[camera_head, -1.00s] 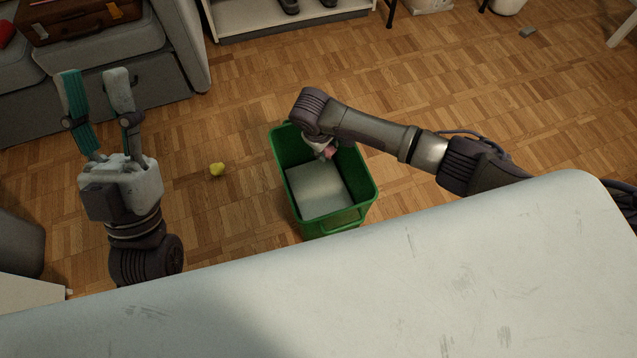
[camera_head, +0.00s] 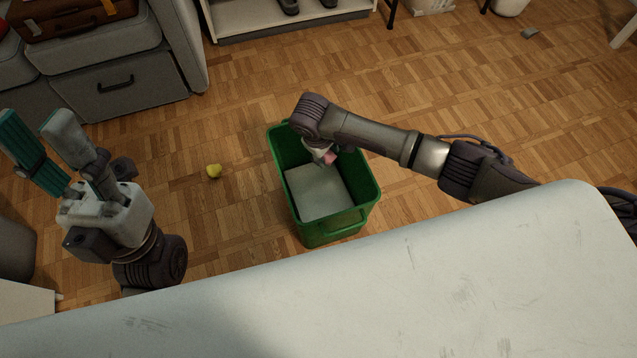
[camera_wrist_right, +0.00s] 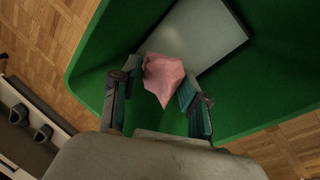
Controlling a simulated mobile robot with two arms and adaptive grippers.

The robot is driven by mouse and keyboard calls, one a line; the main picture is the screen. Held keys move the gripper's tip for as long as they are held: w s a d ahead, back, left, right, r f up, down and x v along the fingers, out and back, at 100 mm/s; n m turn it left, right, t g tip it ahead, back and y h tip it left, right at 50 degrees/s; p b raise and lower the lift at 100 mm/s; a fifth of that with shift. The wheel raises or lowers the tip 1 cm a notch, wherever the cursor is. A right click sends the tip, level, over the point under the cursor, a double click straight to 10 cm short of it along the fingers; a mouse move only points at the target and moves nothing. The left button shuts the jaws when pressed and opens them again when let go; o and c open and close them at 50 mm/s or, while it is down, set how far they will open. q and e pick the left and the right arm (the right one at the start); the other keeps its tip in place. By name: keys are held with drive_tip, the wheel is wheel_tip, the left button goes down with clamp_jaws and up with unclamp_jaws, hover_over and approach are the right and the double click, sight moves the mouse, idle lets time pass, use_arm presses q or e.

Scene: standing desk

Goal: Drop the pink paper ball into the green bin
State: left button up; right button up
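The green bin (camera_head: 361,216) stands on the floor beyond the desk edge, with a pale flat panel (camera_head: 318,190) inside it. My right gripper (camera_head: 327,155) points down over the bin's far part. It is shut on the pink paper ball (camera_head: 330,158), which is mostly hidden in the head view. In the right wrist view, the pink paper ball (camera_wrist_right: 163,78) sits between the fingertips of my right gripper (camera_wrist_right: 160,85), above the green bin (camera_wrist_right: 98,70). My left gripper (camera_head: 38,138) is at the left, fingers spread and empty, away from the bin.
The white desk top (camera_head: 400,290) fills the foreground. A grey sofa with a drawer (camera_head: 120,88) and a brown suitcase (camera_head: 75,15) is at the back left. The floor right of the bin is clear.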

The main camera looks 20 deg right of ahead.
drive_tip(key=o, duration=0.3)
drive_tip(key=shift+o, duration=0.2)
drive_tip(key=v, duration=1.2)
